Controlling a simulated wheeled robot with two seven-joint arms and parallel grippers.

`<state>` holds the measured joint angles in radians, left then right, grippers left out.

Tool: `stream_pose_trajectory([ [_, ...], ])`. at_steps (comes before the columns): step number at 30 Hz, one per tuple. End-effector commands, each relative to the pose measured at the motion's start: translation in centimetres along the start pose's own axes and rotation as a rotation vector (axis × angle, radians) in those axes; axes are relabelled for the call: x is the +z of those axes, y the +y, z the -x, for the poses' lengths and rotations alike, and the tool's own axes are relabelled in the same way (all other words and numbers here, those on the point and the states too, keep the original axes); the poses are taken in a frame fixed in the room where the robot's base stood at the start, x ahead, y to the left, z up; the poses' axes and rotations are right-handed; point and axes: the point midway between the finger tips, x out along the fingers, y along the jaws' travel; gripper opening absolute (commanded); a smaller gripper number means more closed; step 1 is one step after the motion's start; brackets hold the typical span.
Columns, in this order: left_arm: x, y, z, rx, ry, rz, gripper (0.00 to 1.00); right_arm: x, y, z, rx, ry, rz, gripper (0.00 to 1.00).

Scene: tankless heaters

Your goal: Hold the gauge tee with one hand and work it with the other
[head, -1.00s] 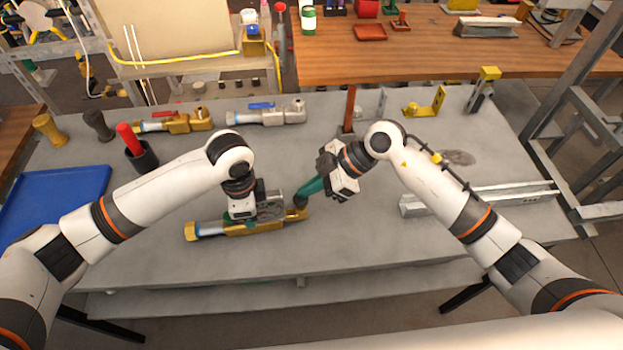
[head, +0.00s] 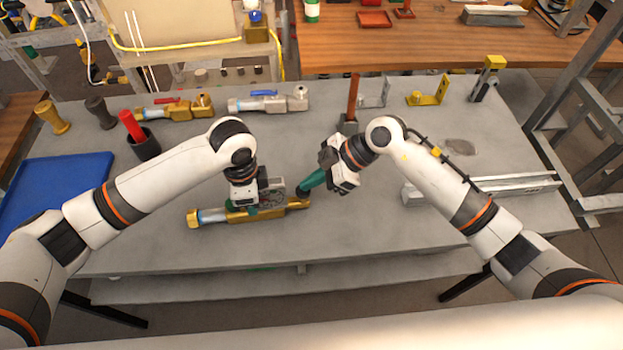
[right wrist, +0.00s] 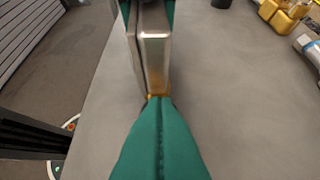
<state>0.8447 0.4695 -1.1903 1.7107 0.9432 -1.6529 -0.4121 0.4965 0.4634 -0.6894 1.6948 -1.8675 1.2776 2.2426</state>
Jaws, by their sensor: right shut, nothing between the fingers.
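The gauge tee (head: 213,216), a brass fitting with a silver-blue section and a brass hex end, lies lengthwise on the grey table. My left gripper (head: 252,208) points down over its middle, green fingers on either side, and appears closed on it; the contact is partly hidden. My right gripper (head: 304,190) has its green fingers together and empty, tips at the tee's right end. In the right wrist view the shut green fingers (right wrist: 157,103) reach a small brass part below a flat silvery piece (right wrist: 153,55), with green fingers either side of it farther up.
Two similar valve fittings, one red-handled (head: 178,107) and one blue-handled (head: 268,101), lie behind. A dark cup with a red tool (head: 132,125) and a blue tray (head: 60,185) are left. A metal rail (head: 480,190) lies right. The table front is clear.

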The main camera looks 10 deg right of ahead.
Motion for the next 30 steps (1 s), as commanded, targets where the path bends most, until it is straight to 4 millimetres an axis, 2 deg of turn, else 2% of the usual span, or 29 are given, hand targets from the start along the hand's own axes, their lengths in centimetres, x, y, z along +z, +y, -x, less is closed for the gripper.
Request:
stream_pose_trajectory([
  [6, 0.0, 0.1, 0.1, 0.004, -0.003, 0.002, 0.0, 2.5, -0.2, 3.3, -0.006, 0.0, 0.006, 0.0],
  [12, 0.0, 0.1, 0.1, 0.004, -0.002, 0.002, 0.0, 2.4, -0.2, 8.1, -0.007, -0.001, 0.005, 0.0],
  [18, 0.0, 0.1, 0.1, 0.003, -0.002, 0.002, 0.0, 2.5, -0.2, 11.3, -0.006, -0.004, 0.005, 0.0],
  [23, 0.0, 0.1, 0.1, 0.003, -0.002, 0.002, 0.0, 2.5, -0.1, 12.4, -0.005, -0.005, 0.005, 0.0],
  [30, 0.0, 0.1, 0.1, 0.003, -0.001, 0.002, 0.0, 2.6, -0.1, 12.6, -0.004, -0.006, 0.005, 0.0],
])
